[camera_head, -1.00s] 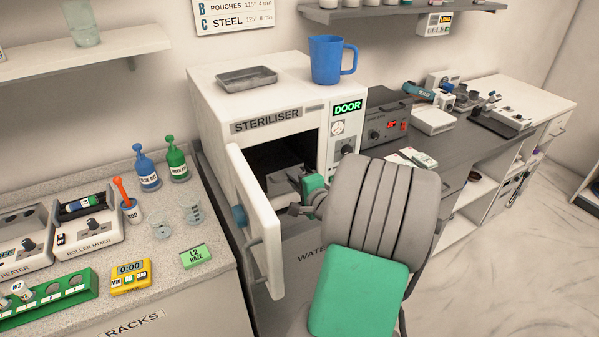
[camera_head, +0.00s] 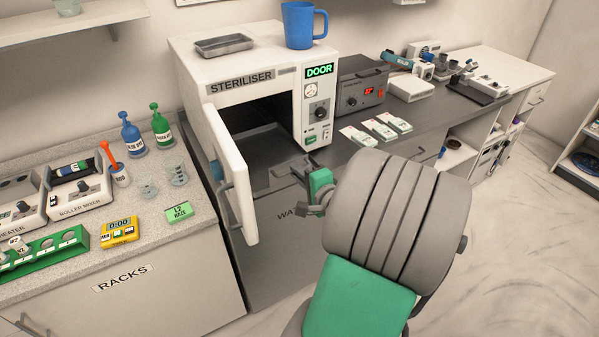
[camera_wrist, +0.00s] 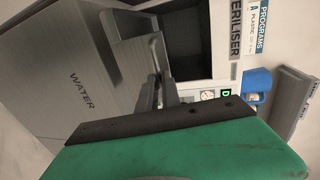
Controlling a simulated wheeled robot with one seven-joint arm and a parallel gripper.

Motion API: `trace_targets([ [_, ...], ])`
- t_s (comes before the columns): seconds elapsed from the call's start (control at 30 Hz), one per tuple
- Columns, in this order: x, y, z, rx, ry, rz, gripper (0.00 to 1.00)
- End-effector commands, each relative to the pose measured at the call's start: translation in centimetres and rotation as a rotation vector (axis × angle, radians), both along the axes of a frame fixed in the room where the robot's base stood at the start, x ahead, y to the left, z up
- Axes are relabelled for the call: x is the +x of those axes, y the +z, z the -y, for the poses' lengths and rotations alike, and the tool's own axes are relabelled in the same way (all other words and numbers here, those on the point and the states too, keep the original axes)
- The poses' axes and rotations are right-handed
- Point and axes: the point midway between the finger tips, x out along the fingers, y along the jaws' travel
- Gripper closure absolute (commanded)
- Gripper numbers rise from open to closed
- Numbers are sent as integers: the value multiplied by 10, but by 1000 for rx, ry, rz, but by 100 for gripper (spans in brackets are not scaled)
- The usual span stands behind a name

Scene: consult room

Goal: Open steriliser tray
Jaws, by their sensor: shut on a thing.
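The white steriliser (camera_head: 240,82) stands on the counter with its door (camera_head: 226,178) swung open to the left. A grey tray (camera_head: 262,150) sticks out of the dark chamber toward the front. My gripper (camera_head: 312,180) is at the tray's front handle (camera_head: 290,167), shut on it; the arm partly hides the contact in the head view. In the wrist view, the gripper fingers (camera_wrist: 159,92) close at the tray's front edge (camera_wrist: 145,52), with the WATER panel to the left.
A blue mug (camera_head: 298,27) and a small metal dish (camera_head: 224,44) stand on top of the steriliser. Bottles, a timer (camera_head: 120,232) and a roller mixer (camera_head: 80,197) are on the left counter. A grey box with a red display (camera_head: 362,88) and white packs (camera_head: 380,129) are to the right.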

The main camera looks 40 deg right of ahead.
Motion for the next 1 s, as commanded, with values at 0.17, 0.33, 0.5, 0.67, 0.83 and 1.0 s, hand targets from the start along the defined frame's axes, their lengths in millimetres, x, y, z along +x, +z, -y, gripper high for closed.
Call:
trace_targets([
  [0.17, 0, -1, -1, 4, 2, -1, 100],
  [0.33, 0, 0, 0, 3, 0, -1, 78],
  [0.5, 0, 0, 0, 2, 1, 0, 70],
  [0.67, -1, 0, 0, 1, 1, 0, 70],
  [0.83, -18, 2, 0, 0, -5, 0, 70],
  [1.0, -50, 9, -5, -2, -7, 1, 70],
])
